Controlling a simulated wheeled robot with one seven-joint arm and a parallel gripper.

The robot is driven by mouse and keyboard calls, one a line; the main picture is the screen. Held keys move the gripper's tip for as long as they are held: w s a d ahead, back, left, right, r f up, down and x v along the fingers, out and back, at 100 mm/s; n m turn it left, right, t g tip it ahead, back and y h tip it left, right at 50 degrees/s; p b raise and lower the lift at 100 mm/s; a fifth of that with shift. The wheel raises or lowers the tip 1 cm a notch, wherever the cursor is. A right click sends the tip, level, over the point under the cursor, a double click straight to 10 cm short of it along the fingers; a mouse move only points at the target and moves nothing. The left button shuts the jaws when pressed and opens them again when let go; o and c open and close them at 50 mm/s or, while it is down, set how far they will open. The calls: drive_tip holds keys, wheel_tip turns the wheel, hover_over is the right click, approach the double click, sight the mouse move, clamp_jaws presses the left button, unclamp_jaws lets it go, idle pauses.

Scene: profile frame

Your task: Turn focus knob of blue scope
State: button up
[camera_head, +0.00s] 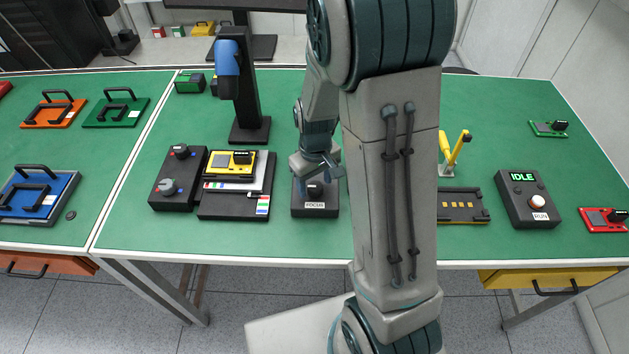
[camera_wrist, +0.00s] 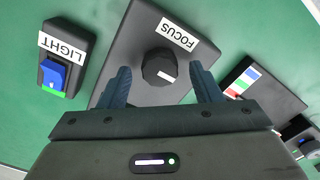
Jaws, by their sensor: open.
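The blue scope (camera_head: 228,58) stands on a black post and base at the back of the green table in the head view. The black FOCUS box (camera_head: 315,211) lies to its front right and also shows in the wrist view (camera_wrist: 125,58). Its round dark focus knob (camera_wrist: 157,66) carries a white mark towards the lower right in the wrist view. My gripper (camera_wrist: 161,68) is open, its two fingers on either side of the knob with gaps between. In the head view my gripper (camera_head: 317,165) is just above the box. The fingertips' height over the box is unclear.
A LIGHT box (camera_wrist: 62,60) with a blue switch is beside the FOCUS box. A black two-knob box (camera_head: 177,180) and a dark stand with a yellow device (camera_head: 229,164) lie left. An IDLE/RUN box (camera_head: 526,200) is right. My arm hides the table's middle.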

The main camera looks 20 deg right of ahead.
drive_tip(key=shift+f, duration=0.35)
drive_tip(key=c, duration=1)
